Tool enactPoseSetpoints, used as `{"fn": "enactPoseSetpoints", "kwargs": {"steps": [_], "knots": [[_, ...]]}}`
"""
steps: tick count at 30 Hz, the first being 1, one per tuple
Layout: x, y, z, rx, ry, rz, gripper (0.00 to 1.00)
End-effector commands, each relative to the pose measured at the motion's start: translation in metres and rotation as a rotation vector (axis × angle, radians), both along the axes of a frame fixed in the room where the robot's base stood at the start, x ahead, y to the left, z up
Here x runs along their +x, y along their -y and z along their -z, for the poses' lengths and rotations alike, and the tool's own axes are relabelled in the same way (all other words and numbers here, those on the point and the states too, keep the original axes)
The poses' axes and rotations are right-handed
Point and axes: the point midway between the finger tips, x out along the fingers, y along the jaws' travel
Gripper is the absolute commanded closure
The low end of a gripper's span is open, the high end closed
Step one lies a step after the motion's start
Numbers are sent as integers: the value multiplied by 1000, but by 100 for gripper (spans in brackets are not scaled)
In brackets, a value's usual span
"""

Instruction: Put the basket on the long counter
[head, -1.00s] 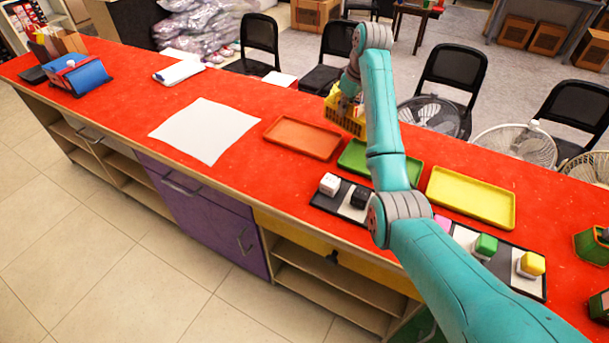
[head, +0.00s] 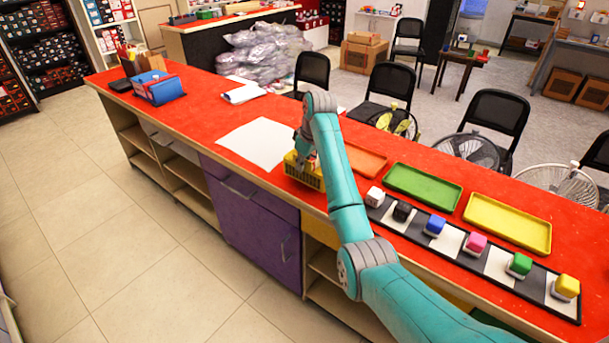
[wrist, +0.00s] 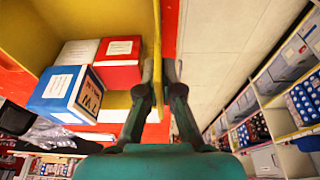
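The yellow basket (head: 308,178) is over the front edge of the long red-topped counter (head: 205,112), beside the white sheet. I cannot tell whether its bottom touches the top. My gripper (wrist: 160,72) has its two fingers on either side of the basket's thin yellow wall (wrist: 157,40), closed on it. In the wrist view the basket holds a blue box (wrist: 68,92), a red box (wrist: 118,62) and a white box (wrist: 78,52). In the head view my arm hides part of the basket and the fingers.
A white sheet (head: 257,143) lies left of the basket. Orange (head: 365,160), green (head: 422,186) and yellow (head: 507,222) trays and a checkered strip with several coloured cubes lie to the right. A blue holder (head: 158,88) stands at the far left end. Chairs and fans stand behind.

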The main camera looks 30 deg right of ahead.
Motion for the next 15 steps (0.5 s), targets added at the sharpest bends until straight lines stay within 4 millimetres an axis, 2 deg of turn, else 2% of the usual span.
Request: {"fn": "enactPoseSetpoints", "kwargs": {"steps": [7,15], "knots": [[-1,0,37,0,-2,0,100],[0,0,40,0,0,-1,100]]}}
